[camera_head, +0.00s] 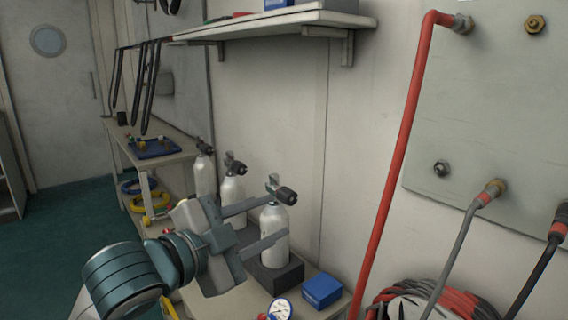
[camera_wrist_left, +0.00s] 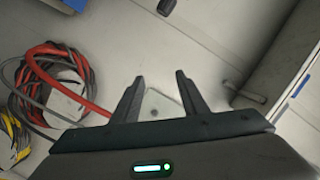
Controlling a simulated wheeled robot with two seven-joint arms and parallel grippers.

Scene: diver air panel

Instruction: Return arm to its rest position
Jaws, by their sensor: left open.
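My left gripper (camera_head: 262,223) comes in from the lower left in the head view. Its two fingers are spread apart and point right. They pass in front of the white cylinders in the picture, and I cannot tell how close they are. In the left wrist view the fingers of my left gripper (camera_wrist_left: 157,92) are open with nothing held between them. A pale plate with a small hole (camera_wrist_left: 160,106) shows behind the gap. My right gripper is not in view.
White cylinders with black valves (camera_head: 232,190) stand along the wall bench. A blue box (camera_head: 322,290) and a gauge (camera_head: 280,309) lie in front. A red pipe (camera_head: 398,165) runs up the wall beside a grey panel (camera_head: 500,110). Coiled hoses (camera_head: 440,297) hang lower right.

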